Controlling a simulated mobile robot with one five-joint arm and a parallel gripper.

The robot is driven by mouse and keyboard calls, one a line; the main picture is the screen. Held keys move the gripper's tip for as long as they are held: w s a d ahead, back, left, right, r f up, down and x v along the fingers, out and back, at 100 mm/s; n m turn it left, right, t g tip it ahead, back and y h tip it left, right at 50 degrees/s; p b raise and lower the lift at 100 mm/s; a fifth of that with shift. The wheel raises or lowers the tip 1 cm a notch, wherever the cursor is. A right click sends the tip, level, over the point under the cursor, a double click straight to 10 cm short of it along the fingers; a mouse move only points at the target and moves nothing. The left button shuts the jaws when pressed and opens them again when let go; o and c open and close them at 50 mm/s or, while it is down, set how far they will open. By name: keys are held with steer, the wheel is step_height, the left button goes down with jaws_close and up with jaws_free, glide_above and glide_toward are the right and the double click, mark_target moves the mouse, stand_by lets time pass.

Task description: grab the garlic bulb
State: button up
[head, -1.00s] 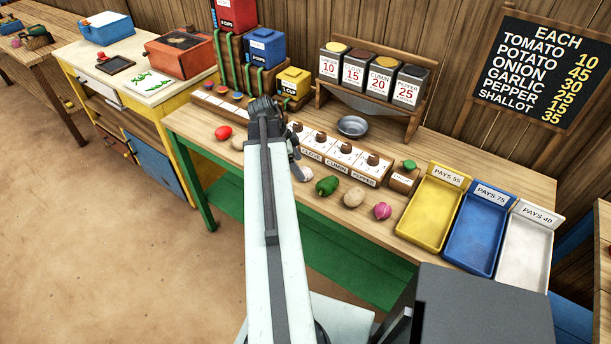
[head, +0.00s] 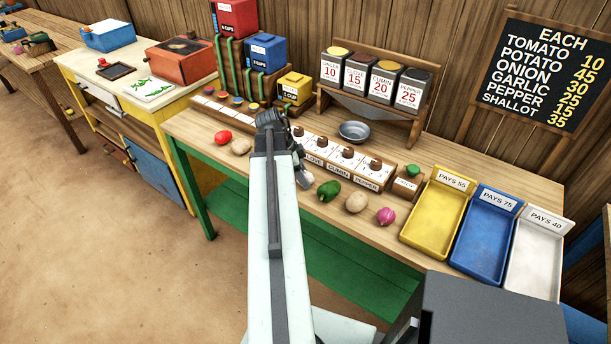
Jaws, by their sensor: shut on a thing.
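A whitish bulb, the garlic bulb (head: 308,179), shows just right of my arm at the front of the wooden stall table (head: 420,233). My arm hides part of it. My gripper (head: 301,165) is mostly hidden behind my arm; a dark part of it shows directly above the bulb. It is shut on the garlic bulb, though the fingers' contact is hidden. I cannot tell whether the bulb is touching the table.
A green pepper (head: 329,190), a tan potato (head: 356,202) and a magenta shallot (head: 386,215) lie to the right. A red tomato (head: 223,137) and a tan vegetable (head: 241,147) lie left. Behind stands a labelled block row (head: 345,158). Yellow (head: 432,222), blue and white trays stand right.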

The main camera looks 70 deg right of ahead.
step_height(320, 180, up, 10)
steer(key=p, duration=1)
steer(key=shift+r, duration=0.1)
